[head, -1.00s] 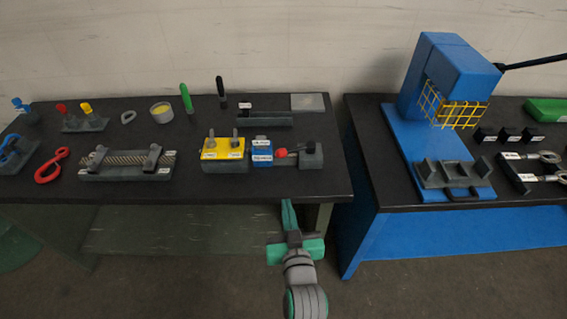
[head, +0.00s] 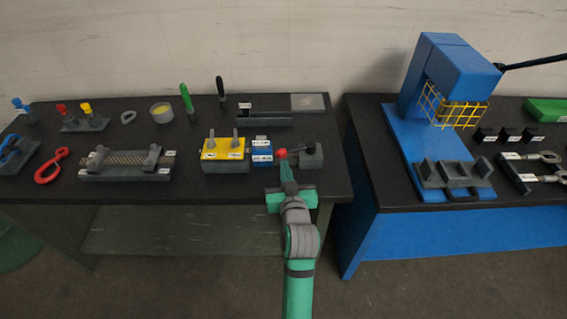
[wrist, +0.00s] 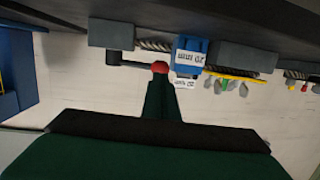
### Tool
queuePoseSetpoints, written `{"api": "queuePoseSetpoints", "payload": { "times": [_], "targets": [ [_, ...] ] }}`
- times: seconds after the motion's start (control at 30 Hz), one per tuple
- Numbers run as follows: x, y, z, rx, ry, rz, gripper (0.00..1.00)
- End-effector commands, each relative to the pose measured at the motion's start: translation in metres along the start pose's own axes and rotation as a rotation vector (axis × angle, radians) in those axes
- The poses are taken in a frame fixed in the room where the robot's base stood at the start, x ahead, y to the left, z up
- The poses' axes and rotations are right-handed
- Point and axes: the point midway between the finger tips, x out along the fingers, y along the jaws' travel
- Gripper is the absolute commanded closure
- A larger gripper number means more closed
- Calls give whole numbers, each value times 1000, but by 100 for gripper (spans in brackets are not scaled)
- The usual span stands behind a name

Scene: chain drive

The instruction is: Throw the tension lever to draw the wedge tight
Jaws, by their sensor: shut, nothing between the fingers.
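The tension lever's red knob (head: 282,153) sits at the left end of a short dark arm that comes from a grey block (head: 311,156). In the wrist view the knob (wrist: 160,67) shows just beyond my fingertips. The blue wedge block (head: 262,150) with white labels stands left of the knob, and it also shows in the wrist view (wrist: 190,55). My gripper (head: 286,166) is shut and empty, its tips right at the knob. I cannot tell whether they touch it.
A yellow block (head: 223,149) with two grey pins stands left of the blue one. A rope in a grey cradle (head: 125,174) lies further left. A grey rail (head: 264,120) lies behind. The blue press (head: 440,80) stands on the right table.

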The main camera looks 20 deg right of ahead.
Motion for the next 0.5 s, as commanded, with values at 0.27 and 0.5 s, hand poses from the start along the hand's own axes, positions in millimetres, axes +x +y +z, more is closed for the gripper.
{"api": "queuePoseSetpoints", "payload": {
  "times": [0.27, 0.5],
  "targets": [
    [28, 0, 0, 1, 0, 0, 100],
    [32, 0, 0, 0, 0, 0, 100]
  ]
}}
